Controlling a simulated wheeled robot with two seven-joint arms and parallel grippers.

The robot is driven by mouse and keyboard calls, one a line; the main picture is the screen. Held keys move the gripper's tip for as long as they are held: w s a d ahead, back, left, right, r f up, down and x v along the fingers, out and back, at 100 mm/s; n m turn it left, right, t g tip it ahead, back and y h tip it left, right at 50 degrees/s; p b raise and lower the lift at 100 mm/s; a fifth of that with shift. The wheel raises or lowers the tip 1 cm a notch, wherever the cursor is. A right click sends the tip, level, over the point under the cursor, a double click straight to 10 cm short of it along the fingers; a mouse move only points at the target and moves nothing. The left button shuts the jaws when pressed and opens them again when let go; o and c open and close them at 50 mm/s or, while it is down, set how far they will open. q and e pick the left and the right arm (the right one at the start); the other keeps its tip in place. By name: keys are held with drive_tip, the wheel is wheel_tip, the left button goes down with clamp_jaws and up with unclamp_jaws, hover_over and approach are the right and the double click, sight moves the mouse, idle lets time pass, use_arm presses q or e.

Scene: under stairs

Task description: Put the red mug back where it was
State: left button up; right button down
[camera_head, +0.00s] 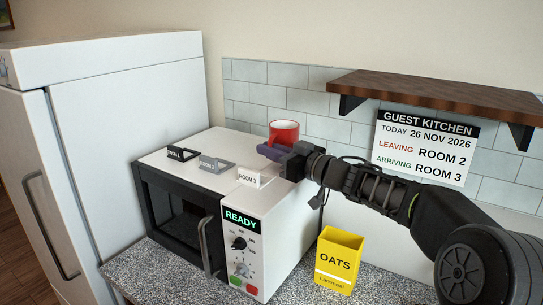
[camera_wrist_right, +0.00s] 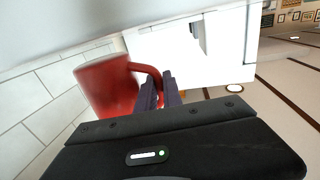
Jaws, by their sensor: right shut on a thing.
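The red mug (camera_head: 284,133) is upright at the back right of the microwave's top (camera_head: 215,140), in front of the tiled wall. I cannot tell whether it rests on the microwave or is held just above it. My right gripper (camera_head: 272,152) reaches in from the right and is shut on the mug's handle. The right wrist view shows the mug (camera_wrist_right: 105,88) left of the gripper fingers (camera_wrist_right: 161,90), with its handle between them. My left gripper is not in view.
Black, grey and white room tags (camera_head: 183,153) (camera_head: 215,164) (camera_head: 252,178) stand on the microwave; the white one reads ROOM 3. A yellow oats box (camera_head: 338,262) is on the granite counter. A wooden shelf (camera_head: 440,95) hangs above a guest kitchen sign (camera_head: 424,146). A fridge (camera_head: 110,130) stands left.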

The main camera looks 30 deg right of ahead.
wheel_tip(320, 180, up, 8)
drive_tip(key=shift+p, duration=0.75)
